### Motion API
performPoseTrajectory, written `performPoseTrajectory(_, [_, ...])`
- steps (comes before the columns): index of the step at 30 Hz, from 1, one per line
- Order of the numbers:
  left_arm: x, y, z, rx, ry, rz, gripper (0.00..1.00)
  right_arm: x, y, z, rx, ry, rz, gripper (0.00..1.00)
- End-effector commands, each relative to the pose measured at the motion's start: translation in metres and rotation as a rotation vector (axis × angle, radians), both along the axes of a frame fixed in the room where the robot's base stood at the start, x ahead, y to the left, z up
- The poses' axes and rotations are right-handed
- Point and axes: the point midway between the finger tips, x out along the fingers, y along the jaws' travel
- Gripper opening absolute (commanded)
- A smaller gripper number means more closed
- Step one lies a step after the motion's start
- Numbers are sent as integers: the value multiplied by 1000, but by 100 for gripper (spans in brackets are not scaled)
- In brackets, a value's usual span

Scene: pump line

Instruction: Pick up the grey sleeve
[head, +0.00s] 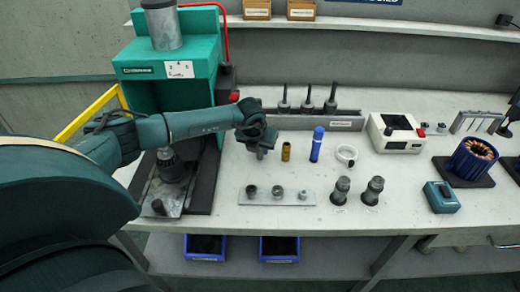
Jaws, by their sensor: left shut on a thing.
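My left gripper (259,143) is above the bench to the left of a brass sleeve (286,152). It points down and is shut on a small grey cylindrical piece, which I take to be the grey sleeve (261,154). The gripper hides the upper part of the sleeve. I cannot tell whether its lower end touches the bench. My right gripper is not in view.
A blue cylinder (317,145) and a white ring (346,155) stand to the right. A plate (263,197) with several small parts lies in front. A green press (205,60) stands at left, a tool rack (345,122) behind. Two grey fittings (341,190) (373,190) stand front right.

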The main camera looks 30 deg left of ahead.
Motion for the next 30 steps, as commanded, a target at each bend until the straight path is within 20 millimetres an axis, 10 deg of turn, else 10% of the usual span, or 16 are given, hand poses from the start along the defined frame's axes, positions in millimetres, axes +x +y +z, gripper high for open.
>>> performPoseTrajectory(11, [1, 0, 64, 1, -7, 0, 8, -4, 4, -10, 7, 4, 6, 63])
performPoseTrajectory(30, [-121, -28, 63, 3, 0, -2, 8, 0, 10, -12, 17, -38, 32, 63])
